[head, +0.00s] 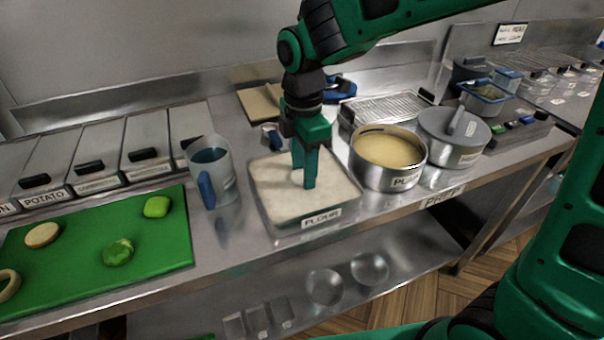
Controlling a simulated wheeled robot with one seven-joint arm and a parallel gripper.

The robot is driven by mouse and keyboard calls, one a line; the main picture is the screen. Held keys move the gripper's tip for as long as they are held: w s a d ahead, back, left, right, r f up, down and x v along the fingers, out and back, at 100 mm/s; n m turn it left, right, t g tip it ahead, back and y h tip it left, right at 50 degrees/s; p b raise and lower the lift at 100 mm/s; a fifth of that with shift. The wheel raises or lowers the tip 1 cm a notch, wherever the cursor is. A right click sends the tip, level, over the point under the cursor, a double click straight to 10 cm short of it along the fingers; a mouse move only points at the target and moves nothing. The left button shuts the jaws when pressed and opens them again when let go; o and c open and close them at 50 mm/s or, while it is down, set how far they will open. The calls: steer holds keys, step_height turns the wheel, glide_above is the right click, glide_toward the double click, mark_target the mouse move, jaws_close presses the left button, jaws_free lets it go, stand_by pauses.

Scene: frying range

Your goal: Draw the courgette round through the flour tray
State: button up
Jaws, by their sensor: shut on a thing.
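The flour tray (262,222) stands on the steel counter, labelled FLOUR and filled with white flour.
A pot of batter (380,181) stands close right of the tray, with a grey lidded pot (453,151) beyond. A jug with a blue handle (222,172) stands left. A green board (80,282) holds several vegetable pieces. A wire rack (385,106) is behind.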

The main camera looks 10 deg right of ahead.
steer(key=shift+r, duration=2.9)
steer(key=shift+r, duration=1.5)
